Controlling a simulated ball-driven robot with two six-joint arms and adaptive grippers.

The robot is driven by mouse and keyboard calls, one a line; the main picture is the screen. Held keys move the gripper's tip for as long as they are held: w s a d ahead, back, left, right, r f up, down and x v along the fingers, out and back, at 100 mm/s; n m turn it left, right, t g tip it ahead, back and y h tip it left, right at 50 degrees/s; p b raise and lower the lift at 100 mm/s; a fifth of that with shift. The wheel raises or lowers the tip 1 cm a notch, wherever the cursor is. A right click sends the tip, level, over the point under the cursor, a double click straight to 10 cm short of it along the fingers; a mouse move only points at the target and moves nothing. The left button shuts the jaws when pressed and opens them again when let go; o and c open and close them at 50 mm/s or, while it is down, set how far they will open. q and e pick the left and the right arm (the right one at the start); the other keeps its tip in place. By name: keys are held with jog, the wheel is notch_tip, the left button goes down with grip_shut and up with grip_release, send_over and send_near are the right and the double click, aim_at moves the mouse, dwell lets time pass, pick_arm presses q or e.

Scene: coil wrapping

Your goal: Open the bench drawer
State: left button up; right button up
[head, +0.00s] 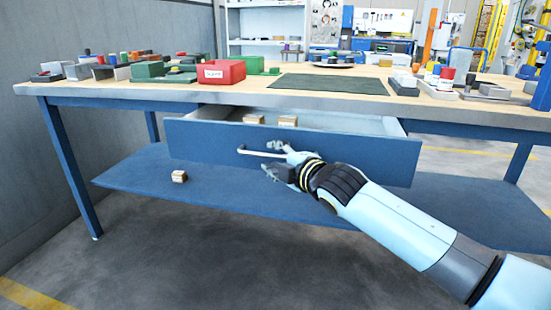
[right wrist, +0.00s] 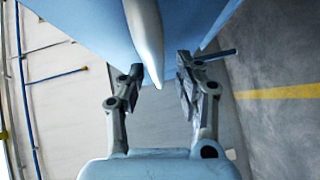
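The bench drawer (head: 290,145) is blue-fronted and stands pulled out from under the wooden bench top. Its pale inside shows, with small wooden blocks (head: 288,121) near the back. A silver bar handle (head: 262,153) runs across the drawer front. My right gripper (head: 274,160) is at the handle's right part, one finger above and one below. In the right wrist view, the handle (right wrist: 146,35) lies between the two spread fingers (right wrist: 158,88), with a gap on the right side; contact on the left is unclear. My left gripper is in neither view.
The bench top (head: 240,95) holds a red bin (head: 221,72), green bins, a dark mat (head: 332,87) and small parts. A small wooden block (head: 179,176) lies on the blue lower shelf (head: 130,180). Open floor lies in front.

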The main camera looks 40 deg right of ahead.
grip_shut()
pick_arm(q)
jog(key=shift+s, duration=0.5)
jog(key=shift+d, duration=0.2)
pick_arm(e)
jog(key=shift+f, duration=0.1)
pick_arm(q)
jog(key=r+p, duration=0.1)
jog(key=p, duration=0.1)
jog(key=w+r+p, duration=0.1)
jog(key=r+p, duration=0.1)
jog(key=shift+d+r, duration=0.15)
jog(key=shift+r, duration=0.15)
pick_arm(e)
jog(key=s+a, duration=0.6)
jog(key=a, duration=0.1)
jog(key=shift+s+a, duration=0.4)
jog(key=shift+f, duration=0.1)
